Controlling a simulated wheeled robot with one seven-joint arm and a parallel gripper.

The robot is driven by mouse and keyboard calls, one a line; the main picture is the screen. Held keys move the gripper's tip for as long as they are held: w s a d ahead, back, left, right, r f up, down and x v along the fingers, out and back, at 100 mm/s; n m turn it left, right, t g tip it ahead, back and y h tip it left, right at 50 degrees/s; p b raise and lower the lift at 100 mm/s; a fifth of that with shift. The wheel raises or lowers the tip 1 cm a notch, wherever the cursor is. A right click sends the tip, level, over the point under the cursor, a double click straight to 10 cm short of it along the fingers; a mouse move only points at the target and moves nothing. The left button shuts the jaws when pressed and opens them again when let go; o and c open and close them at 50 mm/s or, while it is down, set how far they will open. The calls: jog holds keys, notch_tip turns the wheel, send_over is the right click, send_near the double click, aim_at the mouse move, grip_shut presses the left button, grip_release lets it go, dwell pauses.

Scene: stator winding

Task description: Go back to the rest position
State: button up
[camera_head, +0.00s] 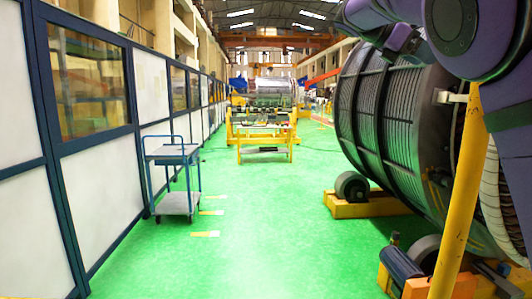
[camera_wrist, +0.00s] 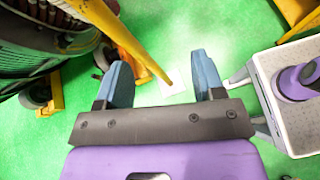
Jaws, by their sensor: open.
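My gripper (camera_wrist: 162,88) shows in the wrist view with its two blue fingers spread apart. It is open, and nothing is held between the fingers. Below it lies green floor with a pale patch, and a yellow post reaches down toward the space between the fingers. I cannot tell how far the post is from the fingers. In the head view my purple arm is at the upper right, and the gripper itself is out of that view.
The large stator (camera_head: 385,130) rests on rollers at right, with a yellow post (camera_head: 462,190) in front. A blue trolley (camera_head: 180,205) stands by the left partition (camera_head: 95,170). A yellow stand (camera_head: 263,135) is farther back. The green floor between is clear.

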jog(key=s+d+f+m+t+y, duration=0.1)
jog(key=s+d+f+m+y, duration=0.1)
jog(key=s+d+f+y, duration=0.4)
jog(key=s+d+f+m+t+y, duration=0.2)
jog(key=s+f+m, duration=0.15)
jog(key=f, duration=0.55)
jog(key=s+a+f+m+t+y, duration=0.2)
jog(key=s+a+f+m, duration=0.3)
jog(key=s, duration=0.6)
jog(key=s+a+f+m+t+y, duration=0.2)
jog(key=s+a+f+m, duration=0.3)
jog(key=s+a+f, duration=0.3)
jog(key=s, duration=0.4)
jog(key=shift+a, duration=0.15)
jog(key=shift+o, duration=0.5)
jog(key=shift+s+f, duration=0.1)
dwell(0.6)
